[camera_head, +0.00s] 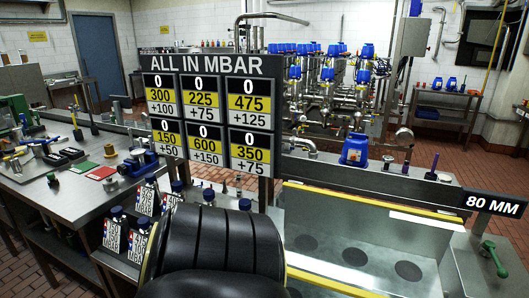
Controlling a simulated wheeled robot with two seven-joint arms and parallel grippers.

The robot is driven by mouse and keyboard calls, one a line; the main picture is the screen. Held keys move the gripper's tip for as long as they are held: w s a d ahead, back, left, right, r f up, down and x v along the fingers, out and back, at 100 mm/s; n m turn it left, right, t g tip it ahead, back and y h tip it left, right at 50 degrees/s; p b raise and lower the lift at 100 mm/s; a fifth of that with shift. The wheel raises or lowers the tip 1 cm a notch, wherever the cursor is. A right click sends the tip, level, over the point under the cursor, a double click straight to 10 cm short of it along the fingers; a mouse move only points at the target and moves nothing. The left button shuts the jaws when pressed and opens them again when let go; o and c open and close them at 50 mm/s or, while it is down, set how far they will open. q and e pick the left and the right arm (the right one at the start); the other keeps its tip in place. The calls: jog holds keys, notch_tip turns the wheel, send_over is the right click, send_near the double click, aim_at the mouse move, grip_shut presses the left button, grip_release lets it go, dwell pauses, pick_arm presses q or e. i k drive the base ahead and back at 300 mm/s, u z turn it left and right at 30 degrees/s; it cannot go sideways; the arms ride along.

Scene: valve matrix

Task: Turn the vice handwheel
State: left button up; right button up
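No vice handwheel can be made out for certain. A green handle (494,258) with a small round head sits at the lower right, at the right end of a grey metal trough (462,262). I cannot tell whether it belongs to a vice. A dark metal device (58,156) lies on the left steel bench (40,188), too small to identify. Neither of my grippers is in view.
A pressure board (212,66) reading "ALL IN MBAR" stands at the centre and blocks the view behind. An "80 MM" sign (494,203) is at right. A blue-topped device (354,150) stands behind the trough. Brick floor (465,165) is open at back right.

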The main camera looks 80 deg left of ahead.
aim_at(122, 170)
jog(key=u, duration=2.2)
